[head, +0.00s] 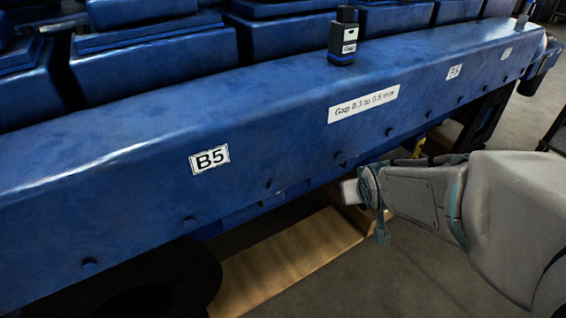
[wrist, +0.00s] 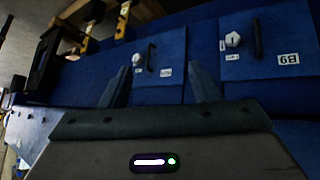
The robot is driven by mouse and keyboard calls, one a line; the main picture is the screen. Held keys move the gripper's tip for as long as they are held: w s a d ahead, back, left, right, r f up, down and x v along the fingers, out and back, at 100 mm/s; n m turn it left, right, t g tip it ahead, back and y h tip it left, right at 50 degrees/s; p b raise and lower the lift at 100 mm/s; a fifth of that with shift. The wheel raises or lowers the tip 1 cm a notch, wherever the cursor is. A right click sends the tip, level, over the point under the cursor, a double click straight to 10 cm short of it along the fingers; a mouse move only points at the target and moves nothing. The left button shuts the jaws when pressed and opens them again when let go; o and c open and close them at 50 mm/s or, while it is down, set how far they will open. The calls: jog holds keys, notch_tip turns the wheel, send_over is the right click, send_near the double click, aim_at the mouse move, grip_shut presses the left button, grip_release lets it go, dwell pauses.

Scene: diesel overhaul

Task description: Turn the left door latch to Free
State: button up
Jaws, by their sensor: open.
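In the wrist view, two blue doors show ahead, each with a white knob-like latch and a black bar handle. One latch (wrist: 137,60) is near the middle, on the smaller-looking door (wrist: 160,95). The other latch (wrist: 233,40) is on the door at the right (wrist: 280,25). The label on the right door looks upside down, so I cannot tell which latch is the left one, nor read their settings. My gripper (wrist: 162,86) is open and empty, its fingers apart in front of the middle door, touching neither latch. In the head view my gripper (head: 366,190) is low beside the engine; no latch shows there.
A long blue engine ledge (head: 270,110) crosses the head view, with a small black device (head: 343,38) standing on it. A tan board (head: 285,260) lies on the floor below. Yellow and black parts (wrist: 88,45) show at the upper left of the wrist view.

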jog(key=w+a+f+n+t+y+b, duration=0.2)
jog(key=w+a+f+y+b, duration=0.15)
jog(key=f+b, duration=0.35)
jog(key=w+a+f+n+t+y+b, duration=0.1)
jog(key=w+a+f+t+y+b, duration=0.2)
jog(key=f+b, duration=0.4)
jog(key=w+a+f+n+t+y+b, duration=0.2)
jog(key=a+f+y+b, duration=0.3)
jog(key=f, duration=0.3)
jog(key=b+x, duration=0.3)
jog(key=x, duration=1.1)
jog(key=shift+w+d+h, duration=0.2)
jog(key=shift+d+h, duration=0.15)
jog(key=shift+h, duration=0.1)
jog(key=shift+f, duration=0.1)
jog(key=shift+c, duration=0.3)
jog(key=c, duration=0.9)
